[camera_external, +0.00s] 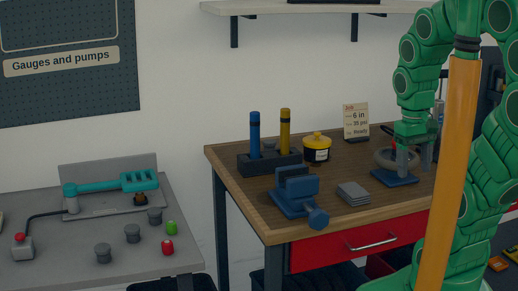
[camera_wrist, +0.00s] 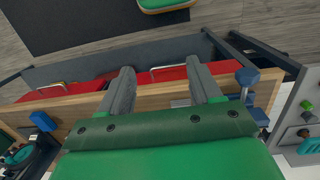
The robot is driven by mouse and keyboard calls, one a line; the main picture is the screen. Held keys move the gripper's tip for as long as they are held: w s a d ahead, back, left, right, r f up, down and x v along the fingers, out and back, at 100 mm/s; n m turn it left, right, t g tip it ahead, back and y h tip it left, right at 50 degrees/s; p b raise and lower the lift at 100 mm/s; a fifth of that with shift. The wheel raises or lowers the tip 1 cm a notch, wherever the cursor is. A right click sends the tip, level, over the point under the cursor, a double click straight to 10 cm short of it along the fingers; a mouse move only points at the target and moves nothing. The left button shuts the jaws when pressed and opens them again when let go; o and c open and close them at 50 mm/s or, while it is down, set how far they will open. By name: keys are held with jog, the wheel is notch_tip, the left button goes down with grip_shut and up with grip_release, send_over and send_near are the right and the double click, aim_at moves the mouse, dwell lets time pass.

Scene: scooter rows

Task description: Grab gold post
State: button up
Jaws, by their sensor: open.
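The gold post (camera_external: 285,131) stands upright in a dark holder (camera_external: 257,164) on the wooden workbench, in the external view. A blue post (camera_external: 255,134) stands to its left in the same holder. I cannot make out the gold post in the wrist view. My gripper (camera_external: 414,170) points down over the right part of the bench, well to the right of the gold post. Its two grey fingers are apart with nothing between them, as the wrist view also shows (camera_wrist: 161,80).
A yellow jar (camera_external: 317,148) stands right of the gold post. A blue vise (camera_external: 296,190) and stacked grey plates (camera_external: 353,193) lie in front. A sign card (camera_external: 356,120) stands behind. A grey table (camera_external: 60,240) stands left.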

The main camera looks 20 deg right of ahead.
jog(key=w+d+n+t+h, duration=0.1)
jog(key=w+d+t, duration=0.3)
jog(key=w, duration=1.5)
jog(key=w+d+n+t, duration=0.25)
jog(key=w+t, duration=0.35)
jog(key=w, duration=1.3)
jog(key=n+t+y, duration=0.2)
jog(key=n+y, duration=0.2)
jog(key=y, duration=0.6)
send_near(285, 138)
jog(key=w+a+r, duration=0.1)
jog(key=w, duration=0.4)
jog(key=x, duration=0.8)
jog(key=shift+s+a+f, duration=0.15)
jog(key=shift+s+a, duration=0.15)
grip_shut()
